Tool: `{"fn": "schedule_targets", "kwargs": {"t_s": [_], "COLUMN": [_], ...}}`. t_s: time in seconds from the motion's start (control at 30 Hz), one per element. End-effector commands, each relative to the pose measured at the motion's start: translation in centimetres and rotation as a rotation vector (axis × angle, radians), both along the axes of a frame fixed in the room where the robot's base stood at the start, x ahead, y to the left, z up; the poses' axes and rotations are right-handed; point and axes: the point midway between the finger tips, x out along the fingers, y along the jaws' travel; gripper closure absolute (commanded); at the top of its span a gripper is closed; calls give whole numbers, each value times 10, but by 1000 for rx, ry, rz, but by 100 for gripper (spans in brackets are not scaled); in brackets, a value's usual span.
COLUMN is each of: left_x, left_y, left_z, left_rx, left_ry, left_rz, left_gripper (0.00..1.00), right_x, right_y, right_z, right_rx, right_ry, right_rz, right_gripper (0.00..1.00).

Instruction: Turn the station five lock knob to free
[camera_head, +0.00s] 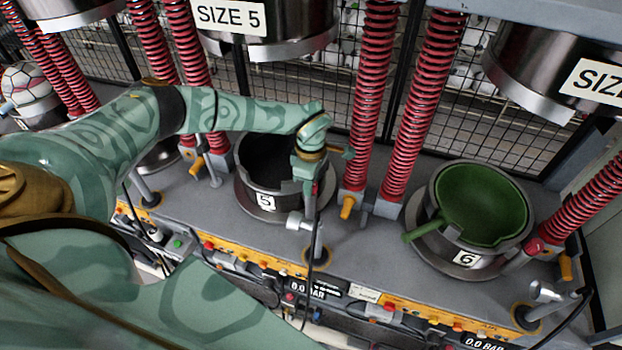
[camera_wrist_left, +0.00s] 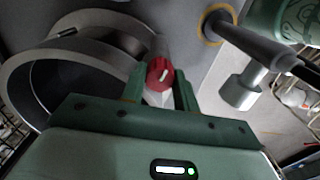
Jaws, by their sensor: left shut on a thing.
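The station five pot (camera_head: 240,180) is a dark, open metal cylinder with a white "5" label on its front. My left gripper (camera_head: 307,182) reaches down at the pot's right side. In the left wrist view, the lock knob (camera_wrist_left: 159,70) is a red round knob with a pale mark that slants slightly. The two green fingers of my left gripper (camera_wrist_left: 160,88) stand on either side of the knob, shut on it. The pot's rim (camera_wrist_left: 28,75) shows at the left there. In the head view the knob is hidden behind my gripper. My right gripper is not in view.
A metal post with a silver cylindrical head (camera_head: 300,221) stands just in front of my left gripper. Red spring columns (camera_head: 373,90) rise behind and right. A "SIZE 5" press head (camera_head: 229,15) hangs above.

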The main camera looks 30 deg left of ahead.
Motion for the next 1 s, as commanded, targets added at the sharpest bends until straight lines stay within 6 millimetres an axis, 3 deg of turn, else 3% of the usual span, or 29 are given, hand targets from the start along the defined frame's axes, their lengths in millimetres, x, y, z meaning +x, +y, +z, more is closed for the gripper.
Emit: {"fn": "schedule_targets", "kwargs": {"t_s": [0.3,0.8,0.83,1.0], "left_x": [1,1,1,1], "left_y": [2,2,2,1], "left_z": [1,1,1,1], "left_rx": [2,3,3,2], "left_ry": [-4,-3,-3,-3], "left_rz": [107,123,123,122], "left_gripper": [93,93,64,61], "right_x": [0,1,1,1], "right_y": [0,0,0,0], "right_z": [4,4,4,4], "right_rx": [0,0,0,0], "right_ry": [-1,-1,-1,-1], "right_rz": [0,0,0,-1], "right_gripper": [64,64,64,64]}}
